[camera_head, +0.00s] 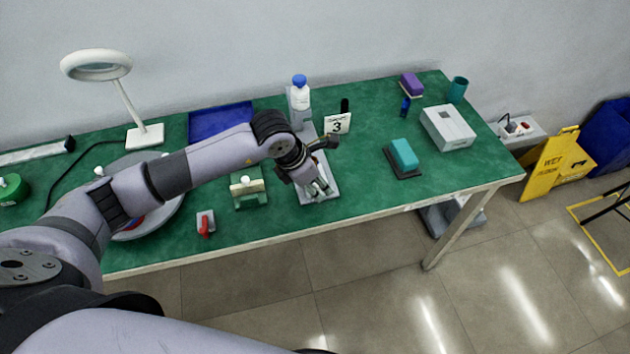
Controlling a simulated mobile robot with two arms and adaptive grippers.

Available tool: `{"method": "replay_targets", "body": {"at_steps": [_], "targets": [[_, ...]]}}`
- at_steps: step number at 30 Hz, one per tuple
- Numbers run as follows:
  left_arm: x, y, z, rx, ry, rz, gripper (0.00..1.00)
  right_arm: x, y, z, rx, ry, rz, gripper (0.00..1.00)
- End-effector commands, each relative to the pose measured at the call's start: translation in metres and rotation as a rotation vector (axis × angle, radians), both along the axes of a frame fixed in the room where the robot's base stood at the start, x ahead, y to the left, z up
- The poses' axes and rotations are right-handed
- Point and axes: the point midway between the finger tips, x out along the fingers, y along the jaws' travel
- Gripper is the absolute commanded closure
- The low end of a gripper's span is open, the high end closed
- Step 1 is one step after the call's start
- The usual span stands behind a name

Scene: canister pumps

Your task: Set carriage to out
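A long pale grey base or rail (306,134) runs from the back of the green table toward its front edge. A white bottle with a blue cap (299,100) stands upright at its far end. I cannot pick out the carriage for certain, as my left arm covers the middle of the rail. My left gripper (318,189) points down over the near end of the rail, close to small pale parts there. Whether it touches or holds them, and how far its fingers are apart, is too small to tell. My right gripper is not in view.
A card marked 3 (337,124) stands right of the rail. A green block-shaped fixture (248,188) and a red-handled switch (205,224) lie left of it. A teal block on a dark base (403,155) and a white box (448,127) stand right. Table between is clear.

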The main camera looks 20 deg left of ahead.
Motion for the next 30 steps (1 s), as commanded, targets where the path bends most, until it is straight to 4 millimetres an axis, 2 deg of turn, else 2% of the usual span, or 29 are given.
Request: {"method": "replay_targets", "body": {"at_steps": [8,11,14,24,30], "targets": [[0.001,0.001,0.001,0.002,-0.003,0.002,0.64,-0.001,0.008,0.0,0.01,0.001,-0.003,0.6],[0.0,0.003,0.007,0.002,-0.004,0.003,0.64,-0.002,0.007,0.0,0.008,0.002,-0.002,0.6],[-0.004,0.007,0.021,0.001,-0.005,0.003,0.64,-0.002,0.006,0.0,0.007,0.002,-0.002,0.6],[-0.025,0.025,0.086,0.003,-0.004,0.002,0.64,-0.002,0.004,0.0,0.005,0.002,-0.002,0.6],[-0.032,0.03,0.107,0.001,-0.003,0.001,0.64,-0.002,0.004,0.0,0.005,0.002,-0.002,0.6]]}}
